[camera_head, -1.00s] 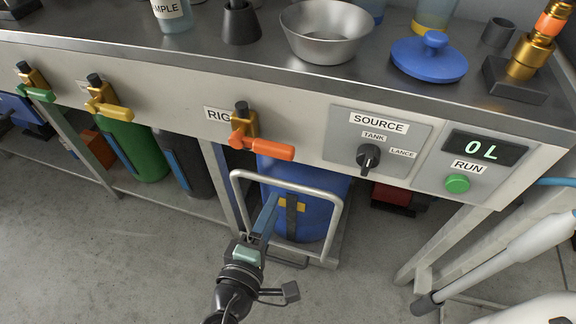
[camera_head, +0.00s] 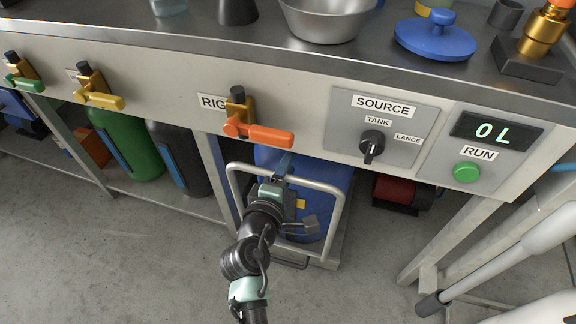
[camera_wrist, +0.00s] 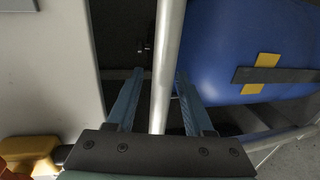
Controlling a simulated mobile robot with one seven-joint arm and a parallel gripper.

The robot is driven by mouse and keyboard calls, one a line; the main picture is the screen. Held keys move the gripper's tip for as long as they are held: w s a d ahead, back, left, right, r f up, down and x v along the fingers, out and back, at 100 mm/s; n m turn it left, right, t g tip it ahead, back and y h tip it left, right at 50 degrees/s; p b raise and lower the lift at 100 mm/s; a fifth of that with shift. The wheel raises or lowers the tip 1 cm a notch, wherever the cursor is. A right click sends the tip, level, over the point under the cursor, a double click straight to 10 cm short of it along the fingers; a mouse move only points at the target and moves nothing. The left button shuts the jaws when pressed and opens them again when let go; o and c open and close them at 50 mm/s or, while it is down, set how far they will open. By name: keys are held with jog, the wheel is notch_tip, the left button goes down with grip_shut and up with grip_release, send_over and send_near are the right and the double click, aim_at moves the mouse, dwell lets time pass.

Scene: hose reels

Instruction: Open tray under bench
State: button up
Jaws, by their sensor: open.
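The tray (camera_head: 330,264) is under the bench and carries a blue drum (camera_head: 330,172) with a black strap and yellow patches. A pale metal hoop handle (camera_head: 338,215) stands up at its front. My gripper (camera_head: 284,166) is at the handle's top bar and partly hides the drum and hoop. In the wrist view, my gripper (camera_wrist: 158,76) is open, with one blue finger on each side of the handle bar (camera_wrist: 168,45). A gap shows between the bar and the left finger. The blue drum (camera_wrist: 240,40) is right of the bar there.
Above the hoop, an orange valve lever (camera_head: 262,135) sticks out of the bench front (camera_head: 310,120). A bench leg (camera_head: 215,170) stands left of the tray. A red item (camera_head: 400,190) and a white pipe frame (camera_head: 510,255) are to the right. The floor in front is clear.

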grip_shut()
dwell(1.3)
